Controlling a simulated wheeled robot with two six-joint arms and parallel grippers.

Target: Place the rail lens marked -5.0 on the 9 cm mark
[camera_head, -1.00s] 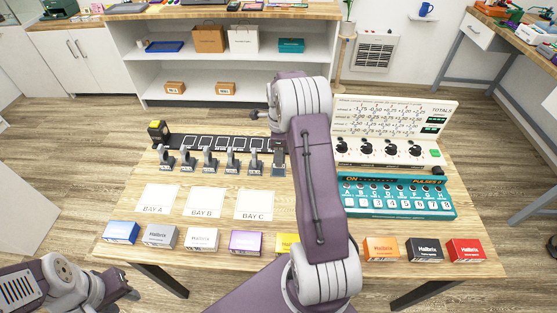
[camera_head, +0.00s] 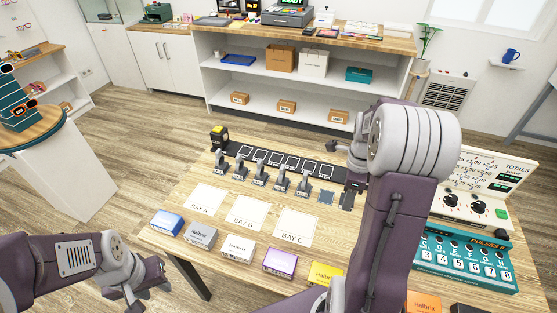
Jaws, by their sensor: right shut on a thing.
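Several grey rail lenses (camera_head: 259,174) stand upright in a row along the front of a dark rail (camera_head: 289,160) on the wooden table. Their markings are too small to read. My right gripper (camera_head: 337,147) is over the right end of the rail, mostly hidden behind my own wrist. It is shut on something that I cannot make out. My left gripper (camera_head: 136,302) is low at the bottom left, away from the rail; its jaw gap is not clear.
Paper bays (camera_head: 248,212) and small coloured boxes (camera_head: 201,234) lie in front. A teal button panel (camera_head: 465,257) and a white dial panel (camera_head: 475,190) stand at the right, partly behind my arm.

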